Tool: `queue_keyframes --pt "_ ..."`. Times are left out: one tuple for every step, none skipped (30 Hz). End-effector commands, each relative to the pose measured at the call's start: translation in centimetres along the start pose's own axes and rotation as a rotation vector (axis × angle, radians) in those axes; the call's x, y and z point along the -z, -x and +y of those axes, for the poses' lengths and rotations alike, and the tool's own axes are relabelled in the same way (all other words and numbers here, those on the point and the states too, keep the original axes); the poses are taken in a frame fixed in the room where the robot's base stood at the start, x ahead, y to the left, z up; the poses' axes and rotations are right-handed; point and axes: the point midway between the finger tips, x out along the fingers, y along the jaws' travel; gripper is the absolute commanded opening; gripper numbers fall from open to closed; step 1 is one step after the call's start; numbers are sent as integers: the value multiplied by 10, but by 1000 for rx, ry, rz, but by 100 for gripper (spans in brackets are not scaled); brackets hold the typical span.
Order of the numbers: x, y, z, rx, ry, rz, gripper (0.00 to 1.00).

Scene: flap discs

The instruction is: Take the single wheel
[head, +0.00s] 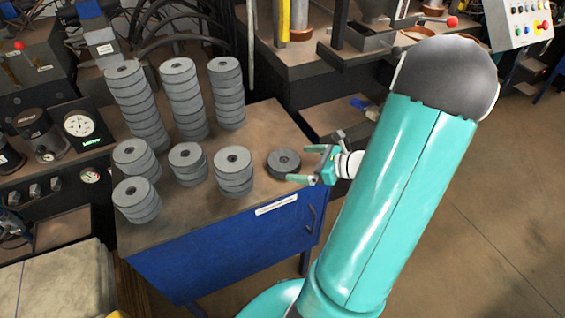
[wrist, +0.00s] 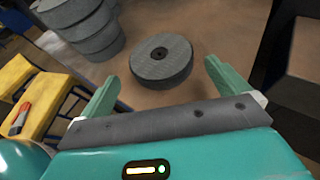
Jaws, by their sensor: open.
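The single wheel (head: 284,163) is a dark grey disc with a centre hole. It lies flat and alone near the right end of the bench top in the head view. In the wrist view the wheel (wrist: 161,58) lies ahead of my gripper, between the lines of the two fingers. My gripper (head: 310,164) is open and empty, just right of the wheel in the head view. In the wrist view its green fingers (wrist: 160,85) are spread on either side, and the wheel appears just beyond the tips. I cannot tell whether a finger touches it.
A short stack of discs (head: 233,170) stands just left of the wheel; a stack (wrist: 80,25) also shows at upper left in the wrist view. Several taller stacks (head: 180,95) stand behind. The blue bench (head: 235,245) has clear top around the wheel. Machinery lies behind.

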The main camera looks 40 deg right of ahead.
Motion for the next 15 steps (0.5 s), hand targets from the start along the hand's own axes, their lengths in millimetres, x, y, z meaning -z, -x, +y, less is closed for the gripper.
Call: queue_keyframes --pt "0 -7 1 -4 0 -1 100" --pt "0 -10 1 -4 0 0 100" --pt "-1 -13 1 -3 0 0 100" --pt "-1 -15 1 -3 1 0 100" --pt "-1 -18 1 -4 1 0 100" --pt "-2 -21 1 -5 2 0 100" --pt "-2 -24 1 -6 2 0 100" --pt "-2 -28 1 -6 2 0 100" --pt "-2 -34 1 -7 1 -1 100" --pt "-3 -39 1 -8 2 -1 100" --pt "-3 -44 1 -8 2 0 100" --pt "-4 -51 1 -9 2 -1 100" --pt "-4 -56 1 -9 1 -1 100" --pt "-4 -60 1 -8 1 0 100" --pt "-4 -64 0 -8 2 0 100"
